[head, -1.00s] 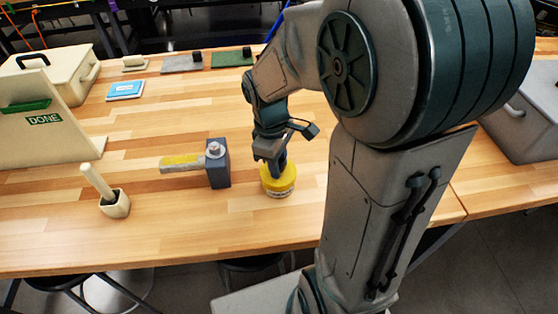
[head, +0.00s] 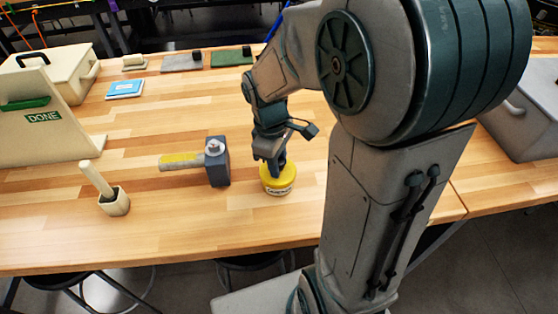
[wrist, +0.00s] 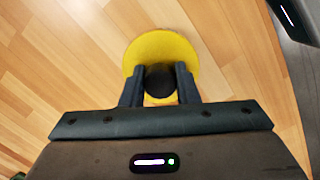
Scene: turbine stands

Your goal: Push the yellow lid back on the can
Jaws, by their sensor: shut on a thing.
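The yellow lid (head: 288,174) sits on top of the can (head: 281,191), a short round pot whose pale lettered label shows below the lid's rim. The can stands upright on the wooden bench in the head view. My gripper (head: 273,168) comes down on the lid from above. In the wrist view the yellow lid (wrist: 163,46) is a disc with a dark round knob (wrist: 160,82) at its middle. My gripper (wrist: 159,84) has one finger on each side of the knob and is shut on it. I cannot tell whether the lid is fully seated.
A hammer (head: 217,164) with a grey head and yellow handle lies left of the can. A cream pot (head: 115,204) with a handle in it stands further left. A DONE board (head: 45,135) and box (head: 65,75) are at the far left. The bench front is clear.

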